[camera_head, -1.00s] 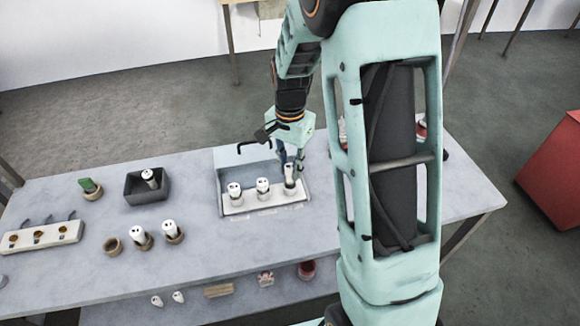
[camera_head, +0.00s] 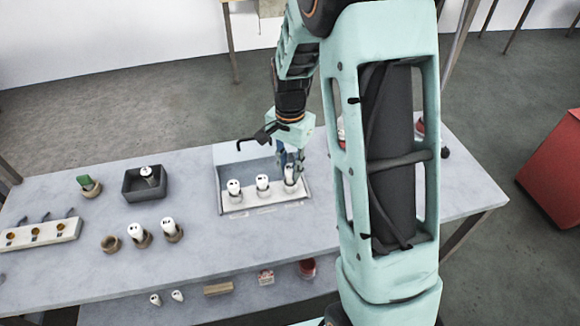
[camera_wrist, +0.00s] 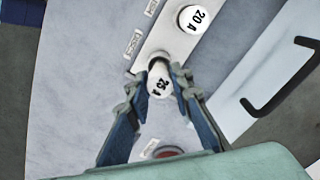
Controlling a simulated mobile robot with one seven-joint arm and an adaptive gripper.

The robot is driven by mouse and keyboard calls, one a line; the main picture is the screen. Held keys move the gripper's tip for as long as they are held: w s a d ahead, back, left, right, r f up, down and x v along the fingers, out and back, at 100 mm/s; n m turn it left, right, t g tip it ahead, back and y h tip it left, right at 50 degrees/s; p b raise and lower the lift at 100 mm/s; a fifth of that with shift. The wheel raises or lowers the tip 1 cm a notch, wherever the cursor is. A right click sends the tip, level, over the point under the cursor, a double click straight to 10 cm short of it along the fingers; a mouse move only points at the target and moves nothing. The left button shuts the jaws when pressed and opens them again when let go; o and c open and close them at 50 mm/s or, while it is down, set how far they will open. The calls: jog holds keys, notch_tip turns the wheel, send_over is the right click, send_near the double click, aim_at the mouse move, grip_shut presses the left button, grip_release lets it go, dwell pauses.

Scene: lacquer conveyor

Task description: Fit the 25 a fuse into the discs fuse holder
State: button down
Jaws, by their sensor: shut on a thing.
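The 25 A fuse (camera_wrist: 160,84) is white with a printed top and sits between my fingertips. My gripper (camera_wrist: 162,74) is shut on it. In the head view my gripper (camera_head: 290,168) is over the right-hand place of a white holder strip (camera_head: 268,199), with the fuse (camera_head: 290,175) upright there. Two other white fuses stand in the strip, at the left (camera_head: 234,187) and middle (camera_head: 262,183). The wrist view shows a neighbouring 20 A fuse (camera_wrist: 193,19). The 25 A fuse's lower end is hidden, so I cannot tell how deep it sits.
A dark box (camera_head: 131,191) holds a white fuse. Two fuses (camera_head: 137,233) stand in tan rings beside an empty ring (camera_head: 110,243). A white rack (camera_head: 40,236) stands at far left. A black bent handle (camera_head: 255,141) is behind the strip. Small labels (camera_wrist: 132,43) are unreadable.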

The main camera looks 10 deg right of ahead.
jog(key=shift+f+b, duration=0.8)
jog(key=shift+f, duration=0.4)
jog(key=c, duration=1.6)
grip_release()
notch_tip(320, 180, up, 12)
